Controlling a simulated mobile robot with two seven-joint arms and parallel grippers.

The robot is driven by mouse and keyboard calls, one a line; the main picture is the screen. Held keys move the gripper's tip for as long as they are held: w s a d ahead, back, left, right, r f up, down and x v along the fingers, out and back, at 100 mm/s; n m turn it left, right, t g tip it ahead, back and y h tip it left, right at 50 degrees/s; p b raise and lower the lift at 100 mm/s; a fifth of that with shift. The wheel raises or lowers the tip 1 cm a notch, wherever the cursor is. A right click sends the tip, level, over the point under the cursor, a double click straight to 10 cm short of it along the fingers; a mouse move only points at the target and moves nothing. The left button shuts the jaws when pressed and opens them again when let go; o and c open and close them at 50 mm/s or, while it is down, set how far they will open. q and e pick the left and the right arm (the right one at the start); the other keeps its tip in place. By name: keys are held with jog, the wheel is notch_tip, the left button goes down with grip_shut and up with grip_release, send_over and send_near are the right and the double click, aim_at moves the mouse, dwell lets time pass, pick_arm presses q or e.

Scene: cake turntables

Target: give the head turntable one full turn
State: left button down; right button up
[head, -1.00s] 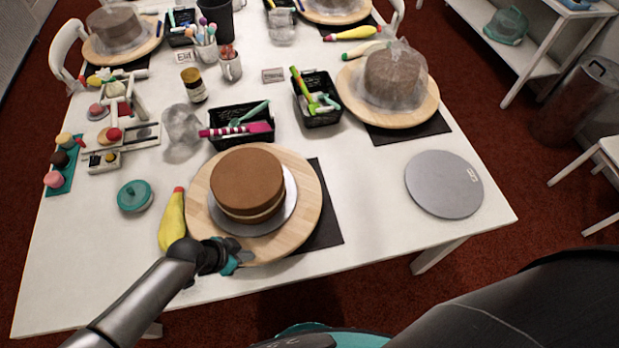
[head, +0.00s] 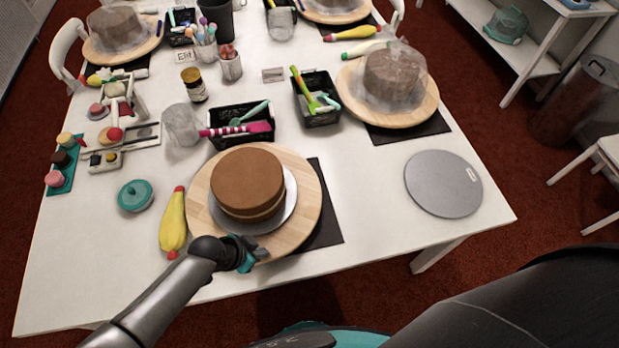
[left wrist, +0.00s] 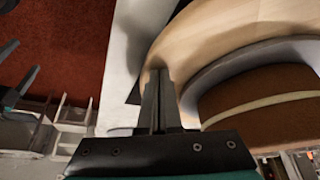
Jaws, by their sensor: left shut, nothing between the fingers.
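The head turntable, a round wooden board (head: 305,205), stands on the near part of the white table. It bears a brown layered cake (head: 247,182) on a silver board (head: 285,212). My left gripper (head: 250,260) is at the near rim of the turntable, shut and empty. In the left wrist view its closed fingertips (left wrist: 158,75) lie over or against the wooden rim (left wrist: 195,35), beside the silver board and the cake (left wrist: 255,105). I cannot tell whether they touch the wood. My right gripper is not in view.
A yellow piping bag (head: 173,222) lies left of the turntable.

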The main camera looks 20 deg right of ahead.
pick_arm(q)
jog(key=shift+r, duration=0.1)
jog(key=shift+r+p, duration=1.3)
jog(key=shift+r+p, duration=0.55)
notch_tip(320, 180, up, 5)
jog(key=p, duration=0.4)
